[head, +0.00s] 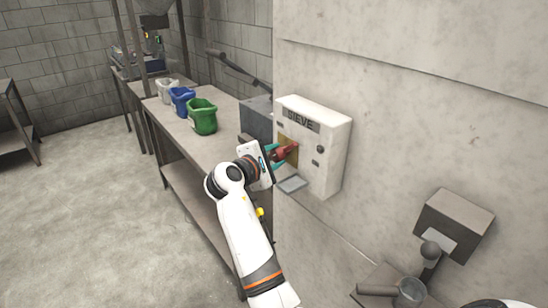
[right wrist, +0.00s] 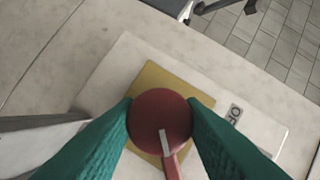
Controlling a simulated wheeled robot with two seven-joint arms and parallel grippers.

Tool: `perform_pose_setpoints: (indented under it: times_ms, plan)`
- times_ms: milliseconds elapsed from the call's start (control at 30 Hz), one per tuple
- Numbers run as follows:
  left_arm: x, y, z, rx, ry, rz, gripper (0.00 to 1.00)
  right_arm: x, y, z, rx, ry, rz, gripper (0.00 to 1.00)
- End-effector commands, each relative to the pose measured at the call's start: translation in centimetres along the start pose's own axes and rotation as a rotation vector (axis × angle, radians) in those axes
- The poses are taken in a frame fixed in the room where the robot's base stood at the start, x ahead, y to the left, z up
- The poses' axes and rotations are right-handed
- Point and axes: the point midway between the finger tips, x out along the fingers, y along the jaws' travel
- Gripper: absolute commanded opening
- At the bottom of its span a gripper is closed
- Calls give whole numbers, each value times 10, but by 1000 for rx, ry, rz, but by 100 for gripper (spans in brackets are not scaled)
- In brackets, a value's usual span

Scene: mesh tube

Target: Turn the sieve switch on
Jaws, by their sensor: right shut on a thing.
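The sieve switch box (head: 333,134), white and marked SIEVE, is fixed to the wall. On its front a red rotary switch (head: 287,152) sits on a yellow plate (head: 283,143). My right gripper (head: 279,154) is at the switch and partly hides it. In the right wrist view, the green fingers of the right gripper (right wrist: 160,122) are on both sides of the round red switch (right wrist: 158,112) and closed on it. Its handle points down in that view. My left gripper is not in view.
A long table (head: 173,127) along the left bears green (head: 202,117), blue (head: 182,101) and white (head: 167,90) buckets. A grey box (head: 257,119) stands beside the switch box. A metal device (head: 453,218) is on the wall at right. The floor at left is clear.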

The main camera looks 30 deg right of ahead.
Motion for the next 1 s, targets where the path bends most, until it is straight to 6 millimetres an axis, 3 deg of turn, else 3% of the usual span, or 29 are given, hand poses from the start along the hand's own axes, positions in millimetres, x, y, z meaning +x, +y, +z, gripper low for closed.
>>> perform_pose_setpoints:
  times_ms: [700, 1000]
  plan:
    - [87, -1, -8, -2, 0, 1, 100, 2, 8, 3, 580, 2, -241, 13]
    - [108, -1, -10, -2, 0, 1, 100, 2, 5, 2, 702, 2, -292, 13]
